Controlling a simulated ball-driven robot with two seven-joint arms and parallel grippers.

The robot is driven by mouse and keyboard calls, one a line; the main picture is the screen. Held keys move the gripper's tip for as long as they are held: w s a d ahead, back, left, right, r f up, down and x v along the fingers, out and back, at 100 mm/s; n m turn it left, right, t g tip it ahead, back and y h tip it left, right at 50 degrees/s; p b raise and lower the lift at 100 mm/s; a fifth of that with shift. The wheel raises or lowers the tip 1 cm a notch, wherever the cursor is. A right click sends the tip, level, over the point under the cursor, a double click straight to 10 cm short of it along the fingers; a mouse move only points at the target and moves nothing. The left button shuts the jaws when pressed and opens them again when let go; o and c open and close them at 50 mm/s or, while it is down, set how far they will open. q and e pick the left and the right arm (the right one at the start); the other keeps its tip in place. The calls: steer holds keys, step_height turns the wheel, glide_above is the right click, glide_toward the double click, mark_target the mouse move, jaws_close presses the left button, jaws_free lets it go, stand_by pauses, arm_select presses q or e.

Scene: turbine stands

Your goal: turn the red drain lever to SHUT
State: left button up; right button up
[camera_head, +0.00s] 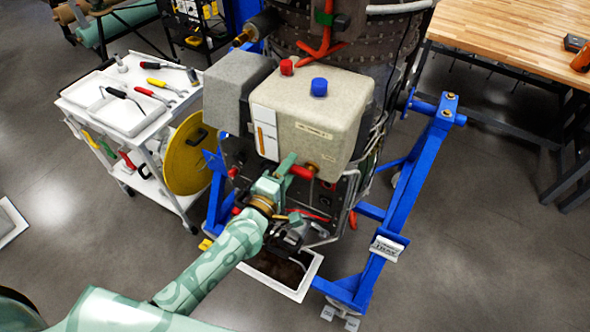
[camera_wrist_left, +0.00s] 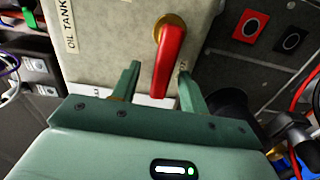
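The red drain lever (camera_head: 302,172) sits low on the front of the beige oil tank (camera_head: 330,110), on a brass pivot. In the left wrist view the lever (camera_wrist_left: 170,62) points down from its pivot, between the two fingers of my left gripper (camera_wrist_left: 157,80). The fingers are apart, with a clear gap to the left finger; the right finger is close to the lever, and I cannot tell if it touches. In the head view my left gripper (camera_head: 287,169) is in front of the tank's lower edge. A white label (camera_wrist_left: 148,93) behind the fingers is mostly hidden. My right gripper is out of view.
A blue stand (camera_head: 378,255) surrounds the turbine below the tank. A white-rimmed tray (camera_head: 300,292) lies on the floor under it. A white tool cart (camera_head: 140,125) and yellow reel (camera_head: 187,160) stand left. A wooden bench (camera_head: 510,35) is at the upper right. Cables and pipes run beside the tank.

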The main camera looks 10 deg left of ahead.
arm_select(q)
steer(key=shift+o, duration=0.2)
steer(key=shift+s, duration=0.1)
steer(key=p+v, duration=0.1)
steer(key=v, duration=0.6)
stand_by(0.7)
